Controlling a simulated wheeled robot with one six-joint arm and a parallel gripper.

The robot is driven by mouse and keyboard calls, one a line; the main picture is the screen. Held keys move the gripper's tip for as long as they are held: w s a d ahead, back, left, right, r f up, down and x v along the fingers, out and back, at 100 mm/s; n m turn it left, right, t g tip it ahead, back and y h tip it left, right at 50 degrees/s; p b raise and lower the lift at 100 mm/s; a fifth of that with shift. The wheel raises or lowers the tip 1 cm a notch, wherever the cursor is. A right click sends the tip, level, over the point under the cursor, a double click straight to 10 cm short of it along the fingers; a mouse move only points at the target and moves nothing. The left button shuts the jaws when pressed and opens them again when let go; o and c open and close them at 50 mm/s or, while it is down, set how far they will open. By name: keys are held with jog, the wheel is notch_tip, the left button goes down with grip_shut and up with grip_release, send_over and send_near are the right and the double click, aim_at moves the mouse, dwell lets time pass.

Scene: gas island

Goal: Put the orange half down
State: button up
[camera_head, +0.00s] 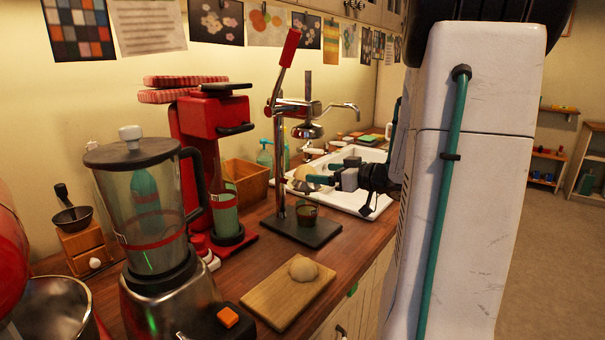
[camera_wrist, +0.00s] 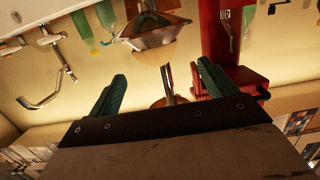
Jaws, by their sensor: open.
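A pale rounded piece, apparently an orange half (camera_head: 304,172), sits in the metal cone of the lever juicer (camera_head: 281,150). The wrist view, which looks upside down, shows this half (camera_wrist: 160,52) against the metal cone (camera_wrist: 150,32). My gripper (camera_head: 326,173) is just right of it in the head view. Its teal fingers (camera_wrist: 161,88) are spread and empty, and the half lies beyond their tips. Another pale domed half (camera_head: 303,268) rests on the wooden cutting board (camera_head: 262,304). The small glass (camera_head: 307,209) stands below the cone.
A blender (camera_head: 145,215) and a red machine (camera_head: 190,140) stand left of the juicer. The white sink (camera_head: 372,200) and tap (camera_head: 345,106) lie behind my gripper. The juicer's red lever (camera_head: 289,48) is raised. The board's front part is clear.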

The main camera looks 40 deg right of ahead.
aim_at(313, 170)
jog(key=x, duration=0.7)
jog(key=shift+w+d, duration=0.2)
jog(key=shift+w, duration=0.15)
jog(key=c, duration=1.1)
jog(key=shift+r, duration=0.15)
jog(key=shift+c, duration=0.2)
